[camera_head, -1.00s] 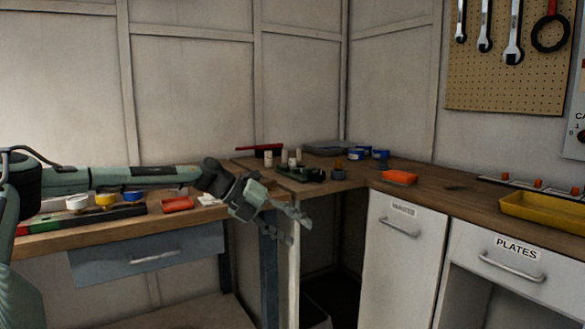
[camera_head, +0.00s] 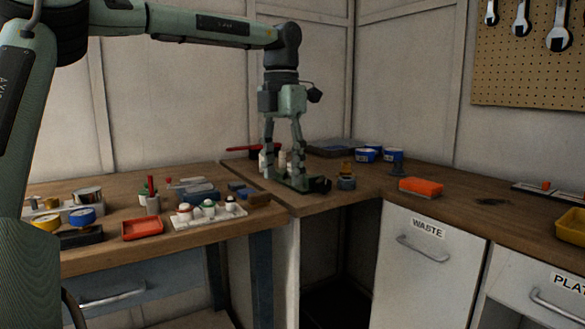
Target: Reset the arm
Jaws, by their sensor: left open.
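My left arm (camera_head: 215,28) reaches in from the upper left and bends down at the wrist. My left gripper (camera_head: 283,174) points straight down with its two fingers apart. It is above the back corner of the wooden bench, in front of small white bottles and a dark green holder (camera_head: 297,185). The fingertips overlap the holder in the picture; I cannot tell whether they touch it. Nothing shows clearly held between the fingers. My right gripper is not in view.
An orange block (camera_head: 421,187) and blue tins (camera_head: 367,154) lie to the right on the counter. A red tray (camera_head: 142,228) and a white rack (camera_head: 208,215) with small jars stand on the left bench. A gap lies below, left of the WASTE cabinet (camera_head: 428,260).

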